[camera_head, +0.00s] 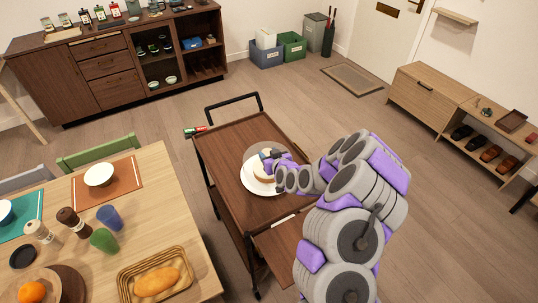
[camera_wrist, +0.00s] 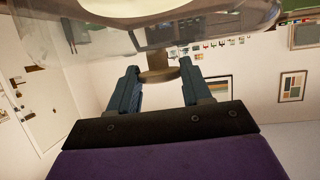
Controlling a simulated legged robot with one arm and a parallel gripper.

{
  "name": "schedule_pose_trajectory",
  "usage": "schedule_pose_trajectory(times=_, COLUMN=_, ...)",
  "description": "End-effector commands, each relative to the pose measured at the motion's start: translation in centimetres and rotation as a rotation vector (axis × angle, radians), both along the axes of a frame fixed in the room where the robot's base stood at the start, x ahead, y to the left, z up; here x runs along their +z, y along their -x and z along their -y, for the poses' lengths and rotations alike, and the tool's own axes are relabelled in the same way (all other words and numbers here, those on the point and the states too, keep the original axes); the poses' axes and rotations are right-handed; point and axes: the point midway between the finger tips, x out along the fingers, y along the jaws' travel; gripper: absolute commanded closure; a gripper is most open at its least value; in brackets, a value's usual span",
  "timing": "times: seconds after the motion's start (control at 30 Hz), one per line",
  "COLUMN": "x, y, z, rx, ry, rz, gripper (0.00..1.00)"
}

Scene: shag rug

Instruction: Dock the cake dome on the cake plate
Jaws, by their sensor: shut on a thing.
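The clear cake dome (camera_head: 262,148) shows faintly in the head view over the serving cart. My gripper (camera_head: 270,158) is at its top. In the wrist view my gripper (camera_wrist: 160,72) is shut on the dome's knob (camera_wrist: 157,75), and the dome's clear wall (camera_wrist: 90,45) spreads across the top of the picture. The white cake plate (camera_head: 252,188) sits on the cart with a pale cake (camera_head: 259,176) on it. The dome appears over the cake and toward the plate's back edge. My gripper and arm hide the plate's right side. I cannot tell whether the dome touches the plate.
The brown cart (camera_head: 226,150) has a black handle (camera_head: 233,101) at its back, with a red and green item (camera_head: 195,131) at its left corner. A dining table (camera_head: 160,220) with dishes stands close at left. A bench with shoes (camera_head: 455,110) is at right; floor between is free.

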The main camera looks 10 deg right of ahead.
Motion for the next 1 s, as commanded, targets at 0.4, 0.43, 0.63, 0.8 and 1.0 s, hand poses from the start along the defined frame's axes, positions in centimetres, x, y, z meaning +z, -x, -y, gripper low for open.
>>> schedule_pose_trajectory(times=0.4, x=0.06, y=-0.03, z=0.01, rx=0.0, ry=0.001, rz=0.001, gripper=1.0)
schedule_pose_trajectory(times=0.43, x=0.06, y=-0.03, z=0.02, rx=0.0, ry=0.001, rz=0.001, gripper=1.0)
schedule_pose_trajectory(times=0.63, x=-0.17, y=-0.03, z=0.02, rx=0.0, ry=0.001, rz=0.001, gripper=1.0)
schedule_pose_trajectory(times=0.8, x=-0.5, y=-0.03, z=0.04, rx=0.0, ry=0.0, rz=0.001, gripper=1.0)
schedule_pose_trajectory(times=1.0, x=-0.86, y=-0.03, z=0.04, rx=-0.001, ry=0.0, rz=0.001, gripper=1.0)
